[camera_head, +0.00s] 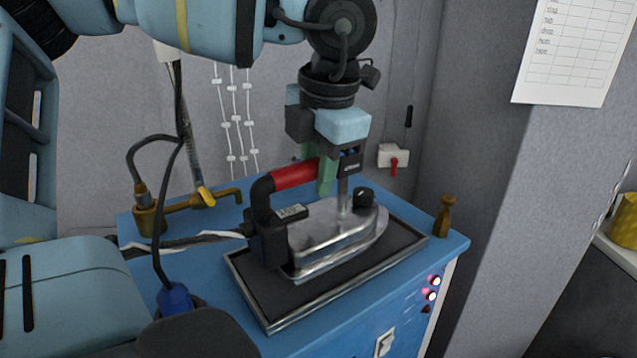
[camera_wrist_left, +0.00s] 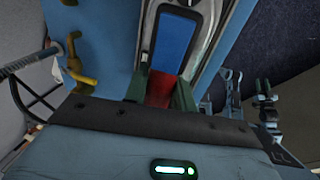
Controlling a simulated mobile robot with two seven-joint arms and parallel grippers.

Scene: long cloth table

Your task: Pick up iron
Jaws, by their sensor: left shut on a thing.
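The iron (camera_head: 340,239) has a shiny metal body, a black rear part and a red handle. It sits on a dark tray with a metal rim (camera_head: 277,312) on the blue cabinet. My left gripper (camera_head: 325,178) reaches down from above, its green fingers at the red handle. In the left wrist view, the two green fingers (camera_wrist_left: 158,92) are shut on the red handle (camera_wrist_left: 160,90) of the iron. I cannot tell whether the iron's sole is lifted off the tray.
The blue cabinet (camera_head: 190,262) has lit red buttons (camera_head: 434,288) and a switch on its front. A brass tap (camera_head: 200,200) stands at the back left, a small brass fitting (camera_head: 445,215) at the right corner. A cable runs from the iron leftward. A grey wall pillar stands right.

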